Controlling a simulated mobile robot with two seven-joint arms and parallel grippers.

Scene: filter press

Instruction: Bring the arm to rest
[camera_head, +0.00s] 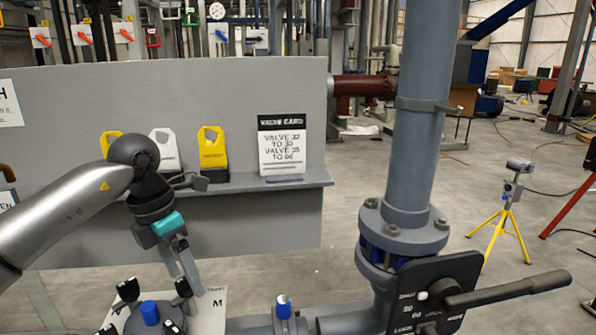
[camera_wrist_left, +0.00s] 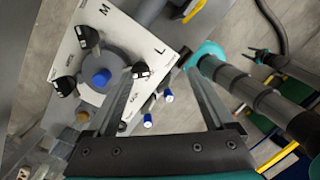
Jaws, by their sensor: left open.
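My left gripper (camera_head: 192,277) reaches in from the left and points down over a white panel (camera_head: 212,304) marked M. Its two fingers are apart with nothing between them. In the left wrist view my left gripper (camera_wrist_left: 165,78) frames part of the same panel (camera_wrist_left: 92,33), which is marked M and L. The panel has a round grey hub with a blue cap (camera_wrist_left: 101,78) and several black-and-white knobs around it. The fingers appear above the panel; I cannot tell whether they touch it.
A grey board with a ledge (camera_head: 300,185) holds yellow and white tags (camera_head: 212,150) and a valve card (camera_head: 282,147). A thick vertical pipe (camera_head: 424,110) stands right of it. A black lever (camera_head: 515,291) juts right below. Open floor lies right, with a yellow tripod (camera_head: 503,222).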

